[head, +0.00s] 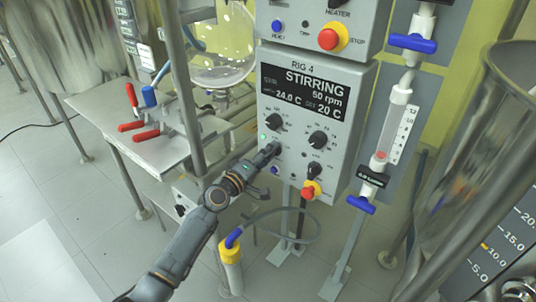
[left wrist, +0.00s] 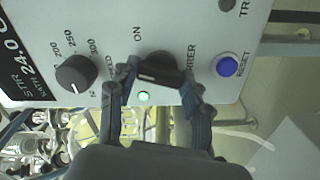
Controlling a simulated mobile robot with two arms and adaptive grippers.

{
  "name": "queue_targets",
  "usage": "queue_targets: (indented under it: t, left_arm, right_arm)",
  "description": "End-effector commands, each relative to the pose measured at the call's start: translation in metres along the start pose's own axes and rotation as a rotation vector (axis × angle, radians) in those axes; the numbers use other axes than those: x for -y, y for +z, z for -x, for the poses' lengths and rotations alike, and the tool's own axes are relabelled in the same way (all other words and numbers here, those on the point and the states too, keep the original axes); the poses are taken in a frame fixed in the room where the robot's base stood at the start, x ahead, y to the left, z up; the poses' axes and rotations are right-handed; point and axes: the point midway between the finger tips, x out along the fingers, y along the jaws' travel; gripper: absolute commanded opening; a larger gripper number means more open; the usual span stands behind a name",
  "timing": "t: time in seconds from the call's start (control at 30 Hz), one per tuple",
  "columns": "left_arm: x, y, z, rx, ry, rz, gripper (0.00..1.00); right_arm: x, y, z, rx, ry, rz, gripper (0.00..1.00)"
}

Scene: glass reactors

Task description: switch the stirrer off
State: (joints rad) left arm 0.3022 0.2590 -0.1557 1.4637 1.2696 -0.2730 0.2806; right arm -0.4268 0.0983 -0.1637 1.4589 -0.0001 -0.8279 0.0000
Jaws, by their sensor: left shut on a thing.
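The RIG 4 control box (head: 353,85) stands in the middle of the head view. Its display (head: 304,93) reads STIRRING, 50 rpm, 24.0 C, SET 20 C. The black stirrer switch knob (left wrist: 160,70) is on the lower left of the panel, with ON printed beside it and a partly hidden label. A green lamp (left wrist: 144,96) is lit next to it. My left gripper (left wrist: 158,92) has its fingers on both sides of this knob and is shut on it. In the head view the left gripper (head: 268,154) largely hides the knob.
The speed knob (left wrist: 76,74) and a blue reset button (left wrist: 227,66) flank the switch. Below on the box is a red stop button (head: 309,190). A glass vessel (head: 222,45) and a bench with red-handled clamps (head: 146,134) are left. A yellow-topped tube (head: 230,262) stands below.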

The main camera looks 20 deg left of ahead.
Motion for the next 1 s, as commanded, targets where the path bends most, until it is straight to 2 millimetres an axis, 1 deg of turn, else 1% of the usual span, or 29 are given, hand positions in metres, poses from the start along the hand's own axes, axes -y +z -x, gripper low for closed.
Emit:
queue_targets:
  t: [0.13,0.4,0.63,1.0]
  left_arm:
    - [0.001,0.000,0.000,0.001,-0.002,0.120,0.17]
    - [0.002,0.000,0.000,0.000,-0.002,0.273,0.17]
    - [0.002,0.000,0.000,0.000,-0.002,0.336,0.17]
    - [0.002,0.000,0.000,0.000,-0.002,0.353,0.17]
  right_arm:
    - [0.000,0.011,-0.005,0.017,0.000,0.000,0.40]
    - [0.000,0.018,-0.011,0.018,0.000,0.002,0.40]
    - [0.000,0.016,-0.014,0.014,0.000,0.005,0.40]
    - [0.000,0.015,-0.016,0.015,0.000,0.005,0.40]
